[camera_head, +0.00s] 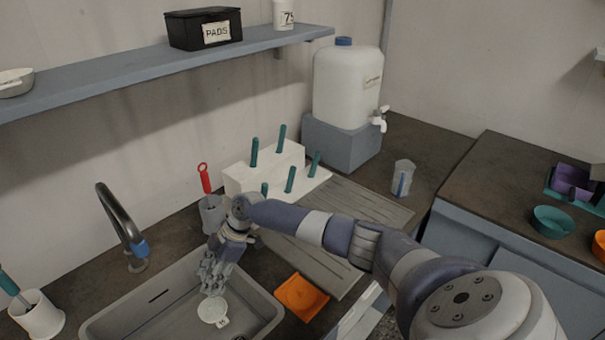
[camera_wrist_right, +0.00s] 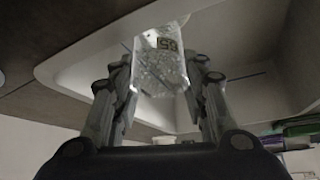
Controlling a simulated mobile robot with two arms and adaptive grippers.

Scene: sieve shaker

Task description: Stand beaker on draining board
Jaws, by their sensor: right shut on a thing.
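My right gripper (camera_head: 213,284) reaches down over the grey sink (camera_head: 268,315). It is shut on a clear beaker (camera_head: 212,312), which shows in the sink area just below the fingertips. In the right wrist view the beaker (camera_wrist_right: 160,65) sits between the two fingers of the gripper (camera_wrist_right: 160,85) and carries a small yellowish label with dark marks. I cannot tell whether the beaker touches the sink floor. The grey ribbed draining board (camera_head: 372,207) lies right of the sink, partly hidden behind my right arm. My left gripper is not in view.
A white peg rack (camera_head: 245,181) with teal pegs stands at the back of the draining board. The board's right part is bare.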

